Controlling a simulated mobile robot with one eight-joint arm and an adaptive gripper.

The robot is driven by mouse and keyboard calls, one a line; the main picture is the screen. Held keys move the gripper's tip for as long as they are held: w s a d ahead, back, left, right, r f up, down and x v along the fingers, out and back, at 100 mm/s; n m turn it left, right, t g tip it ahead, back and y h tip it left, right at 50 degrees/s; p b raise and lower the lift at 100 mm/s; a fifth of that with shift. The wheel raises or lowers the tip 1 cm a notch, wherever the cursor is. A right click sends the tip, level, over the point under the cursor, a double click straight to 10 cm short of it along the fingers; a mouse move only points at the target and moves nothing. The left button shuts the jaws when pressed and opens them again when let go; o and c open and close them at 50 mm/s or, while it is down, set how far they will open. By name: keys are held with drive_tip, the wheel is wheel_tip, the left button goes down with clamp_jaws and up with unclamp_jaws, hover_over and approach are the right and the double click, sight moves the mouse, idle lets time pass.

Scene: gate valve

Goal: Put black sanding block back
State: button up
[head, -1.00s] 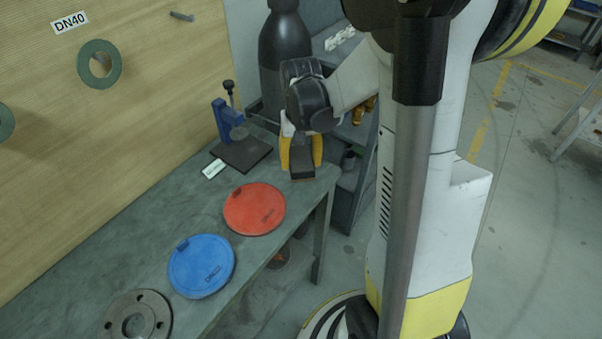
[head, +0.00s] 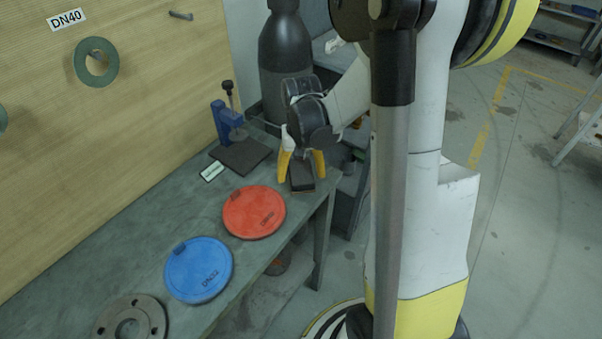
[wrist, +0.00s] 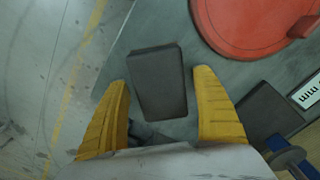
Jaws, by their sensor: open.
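The black sanding block (head: 302,177) lies on the bench top near its right end, close to the edge. In the wrist view the block (wrist: 158,82) shows as a dark slab between and just beyond the yellow fingertips, with a gap on each side. My gripper (head: 302,170) is open above the block, one finger to either side of it. The fingers also show in the wrist view (wrist: 165,95). A flat dark pad (head: 241,156) lies on the bench left of the block, and a small white label (head: 212,171) is beside it.
A blue clamp-like tool (head: 227,120) stands behind the pad. A red disc (head: 254,212), a blue disc (head: 198,270) and a grey flange (head: 107,325) lie along the bench. A dark cylinder (head: 285,50) stands behind my gripper.

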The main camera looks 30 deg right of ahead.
sight(301, 171)
drive_tip(key=shift+r, duration=0.1)
wheel_tip(301, 171, up, 12)
drive_tip(key=p, duration=0.4)
drive_tip(key=s+a+r+n+t, duration=0.5)
drive_tip(key=s+a+r+t, duration=0.2)
drive_tip(key=s+a, duration=0.3)
drive_tip(key=a+r, duration=0.1)
drive_tip(key=a, duration=0.2)
drive_tip(key=shift+s+a+r, duration=0.2)
drive_tip(key=shift+s+r, duration=0.05)
drive_tip(key=shift+s, duration=0.1)
